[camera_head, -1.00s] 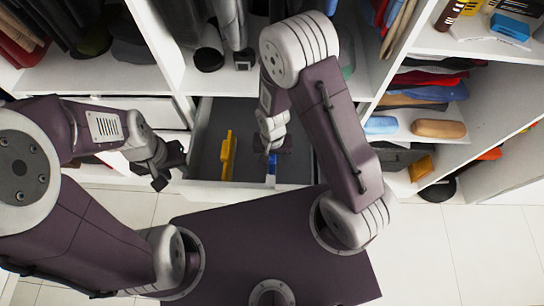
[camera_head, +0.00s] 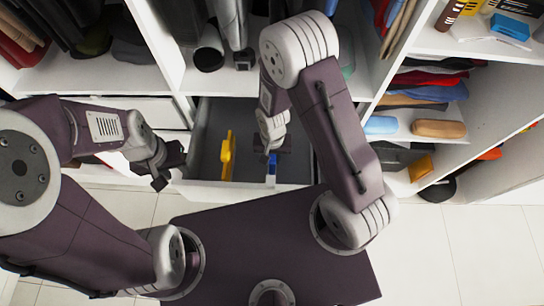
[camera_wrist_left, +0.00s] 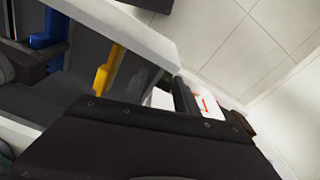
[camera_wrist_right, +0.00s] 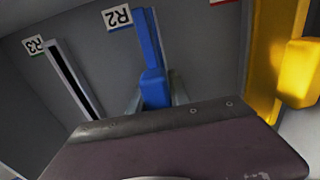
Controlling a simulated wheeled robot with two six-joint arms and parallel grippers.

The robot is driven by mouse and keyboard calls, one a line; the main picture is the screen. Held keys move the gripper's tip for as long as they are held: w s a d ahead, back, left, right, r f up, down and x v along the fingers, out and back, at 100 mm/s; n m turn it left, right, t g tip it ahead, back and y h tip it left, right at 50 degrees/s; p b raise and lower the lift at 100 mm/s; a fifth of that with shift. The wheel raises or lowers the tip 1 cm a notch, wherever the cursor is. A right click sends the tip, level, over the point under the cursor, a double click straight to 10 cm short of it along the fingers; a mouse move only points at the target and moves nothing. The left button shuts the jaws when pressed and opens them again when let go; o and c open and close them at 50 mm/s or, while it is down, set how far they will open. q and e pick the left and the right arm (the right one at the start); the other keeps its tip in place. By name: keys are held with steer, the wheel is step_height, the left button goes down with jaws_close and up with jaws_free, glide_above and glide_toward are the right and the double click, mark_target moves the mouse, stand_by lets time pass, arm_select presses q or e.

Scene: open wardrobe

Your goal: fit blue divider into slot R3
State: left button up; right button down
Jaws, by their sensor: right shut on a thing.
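The blue divider (camera_wrist_right: 151,60) stands beside the R2 label (camera_wrist_right: 117,17) in the open drawer (camera_head: 204,130). Its blue end also shows in the head view (camera_head: 271,168) and in the left wrist view (camera_wrist_left: 46,28). My right gripper (camera_head: 271,152) is shut on the blue divider; the grip itself is mostly hidden behind the gripper body in the right wrist view. Slot R3 (camera_wrist_right: 72,80), a dark gap between pale rails beside the R3 label (camera_wrist_right: 35,45), is empty, left of the blue divider there. My left gripper (camera_head: 168,168) is open and empty at the drawer's left front corner.
A yellow divider (camera_head: 227,155) stands in the drawer left of the blue one; it also shows in the right wrist view (camera_wrist_right: 273,60). Shelves with folded clothes (camera_head: 430,90) are at the right.

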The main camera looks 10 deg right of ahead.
steer(key=shift+r+p, duration=1.25)
steer(key=shift+r, duration=0.05)
stand_by(0.8)
steer(key=shift+r+p, duration=1.75)
steer(key=shift+r, duration=0.15)
steer(key=shift+r, duration=0.15)
step_height(320, 180, up, 3)
steer(key=p, duration=0.2)
steer(key=shift+p, duration=0.4)
steer(key=s+d+f+b, duration=0.1)
steer(key=s+d, duration=0.1)
steer(key=d, duration=0.5)
steer(key=s+d+f+b, duration=0.1)
steer(key=s+d, duration=0.1)
steer(key=d, duration=0.5)
steer(key=shift+d, duration=0.25)
steer(key=shift+s+f, duration=0.1)
